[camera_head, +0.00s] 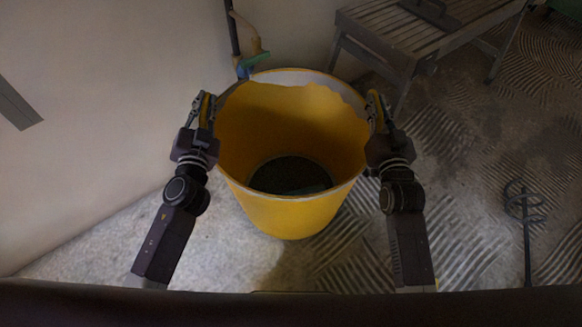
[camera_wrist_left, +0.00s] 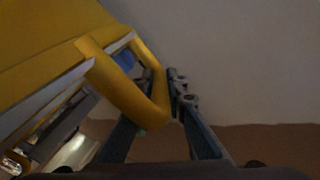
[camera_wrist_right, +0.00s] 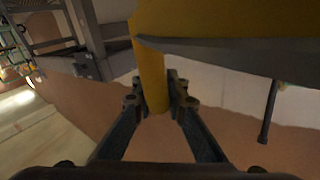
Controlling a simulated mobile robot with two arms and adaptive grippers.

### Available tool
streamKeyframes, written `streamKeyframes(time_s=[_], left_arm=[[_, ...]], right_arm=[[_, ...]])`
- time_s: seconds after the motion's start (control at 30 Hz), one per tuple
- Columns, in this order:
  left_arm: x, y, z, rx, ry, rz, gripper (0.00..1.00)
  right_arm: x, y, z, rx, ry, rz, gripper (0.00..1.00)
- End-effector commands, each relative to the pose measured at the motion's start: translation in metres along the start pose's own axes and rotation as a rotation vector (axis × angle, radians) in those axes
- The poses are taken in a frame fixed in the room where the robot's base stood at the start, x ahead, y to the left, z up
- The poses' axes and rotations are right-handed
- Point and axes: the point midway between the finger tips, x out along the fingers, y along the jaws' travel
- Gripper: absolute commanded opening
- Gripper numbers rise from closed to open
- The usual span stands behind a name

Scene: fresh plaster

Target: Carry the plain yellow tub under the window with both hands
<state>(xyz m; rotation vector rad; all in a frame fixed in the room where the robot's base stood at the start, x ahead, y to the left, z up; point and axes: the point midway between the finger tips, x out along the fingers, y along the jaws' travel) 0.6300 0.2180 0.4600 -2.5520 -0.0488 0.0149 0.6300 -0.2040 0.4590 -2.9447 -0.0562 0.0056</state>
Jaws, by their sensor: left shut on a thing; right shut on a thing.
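The yellow tub (camera_head: 293,213) is in the middle of the head view, between my two arms, and looks upright. Its inner wall has a pale, ragged band near the rim, and a dark round patch shows at its bottom. My left gripper (camera_head: 204,104) is shut on the tub's left handle, a yellow loop that shows in the left wrist view (camera_wrist_left: 130,88). My right gripper (camera_head: 377,104) is shut on the right handle, a yellow bar in the right wrist view (camera_wrist_right: 152,78). I cannot tell whether the tub touches the floor.
A slatted bench (camera_head: 405,35) with a dark tool (camera_head: 432,12) on it stands at the back right. A dark pole (camera_head: 234,35) leans behind the tub. A mixing paddle (camera_head: 525,215) is at the right. A pale wall (camera_head: 100,130) runs along the left.

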Motion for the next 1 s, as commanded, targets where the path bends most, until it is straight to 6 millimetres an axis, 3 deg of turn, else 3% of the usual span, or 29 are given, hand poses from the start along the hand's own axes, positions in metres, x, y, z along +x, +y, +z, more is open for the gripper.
streamKeyframes(time_s=[0.33, 1.0], left_arm=[[0.0, 0.0, 0.0, 0.0, 0.0, 0.001, 0.0], [0.001, -0.018, -0.028, 0.0, 0.01, -0.005, 0.0]], right_arm=[[0.0, 0.0, 0.0, 0.0, -0.001, 0.0, 0.0], [0.001, -0.007, -0.034, 0.0, 0.015, -0.003, 0.0]])
